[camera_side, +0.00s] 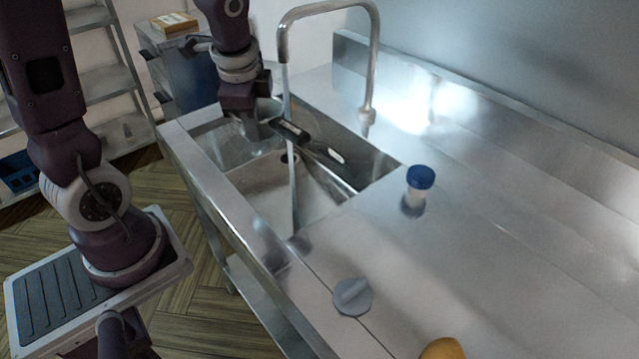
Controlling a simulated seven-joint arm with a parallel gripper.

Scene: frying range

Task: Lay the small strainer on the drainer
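My gripper (262,130) points down over the left part of the steel sink. A dark, elongated piece with a black end (290,130) lies beside it. I cannot tell whether this is a held handle or part of the gripper, so its opening is unclear. A round grey disc with a raised bar (352,297) lies flat on the counter in front of the sink. I cannot make out holes in it. No thing is clearly recognisable as the small strainer.
A curved tap (374,60) arches over the sink (262,187); a thin bluish strand, perhaps water, drops from its spout. A blue-lidded jar (415,190) stands right of the sink. A yellow object (442,349) is cut off below. The right counter (500,250) is clear.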

